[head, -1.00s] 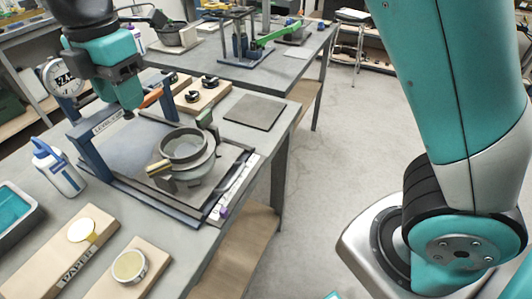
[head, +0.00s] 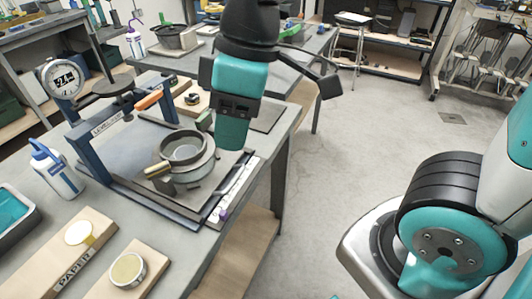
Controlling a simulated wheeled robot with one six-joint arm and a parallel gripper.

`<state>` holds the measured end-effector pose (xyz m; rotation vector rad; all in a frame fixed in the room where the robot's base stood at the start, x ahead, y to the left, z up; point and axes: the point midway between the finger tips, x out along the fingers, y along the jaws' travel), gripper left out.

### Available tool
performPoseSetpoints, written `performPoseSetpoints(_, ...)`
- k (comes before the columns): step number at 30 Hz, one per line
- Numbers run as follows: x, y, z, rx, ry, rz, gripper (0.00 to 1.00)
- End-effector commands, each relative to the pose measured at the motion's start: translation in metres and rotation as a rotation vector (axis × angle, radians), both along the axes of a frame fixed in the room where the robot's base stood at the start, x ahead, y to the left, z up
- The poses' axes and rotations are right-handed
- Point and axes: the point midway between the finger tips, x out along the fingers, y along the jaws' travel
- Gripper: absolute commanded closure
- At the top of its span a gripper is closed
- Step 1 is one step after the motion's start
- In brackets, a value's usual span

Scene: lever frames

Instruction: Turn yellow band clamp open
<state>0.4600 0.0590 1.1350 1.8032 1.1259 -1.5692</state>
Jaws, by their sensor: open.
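The yellow band clamp's handle (head: 157,169) sticks out to the left of a round grey metal ring (head: 184,148). The ring sits on a base on the dark plate of the press-like frame (head: 95,150). My gripper (head: 232,140) hangs above and just right of the ring, apart from the yellow handle. It overlaps the ring's right side in this view. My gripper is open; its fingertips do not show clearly. Nothing shows held in it.
A dial gauge (head: 62,78) and an orange lever (head: 149,100) stand behind the ring. Floor to the right is clear.

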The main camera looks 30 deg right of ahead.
Motion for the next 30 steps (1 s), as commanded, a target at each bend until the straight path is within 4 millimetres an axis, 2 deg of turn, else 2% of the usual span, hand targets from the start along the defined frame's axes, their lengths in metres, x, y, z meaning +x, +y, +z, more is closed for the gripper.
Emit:
performPoseSetpoints(6,-0.038,-0.01,-0.01,0.06,0.061,-0.211,0.57)
performPoseSetpoints(12,-0.056,-0.013,-0.016,0.09,0.099,-0.318,0.57)
performPoseSetpoints(23,-0.059,-0.013,-0.017,0.097,0.108,-0.342,0.57)
performPoseSetpoints(25,-0.059,-0.013,-0.017,0.097,0.108,-0.341,0.72)
performPoseSetpoints(30,-0.059,-0.013,-0.017,0.096,0.107,-0.339,0.72)
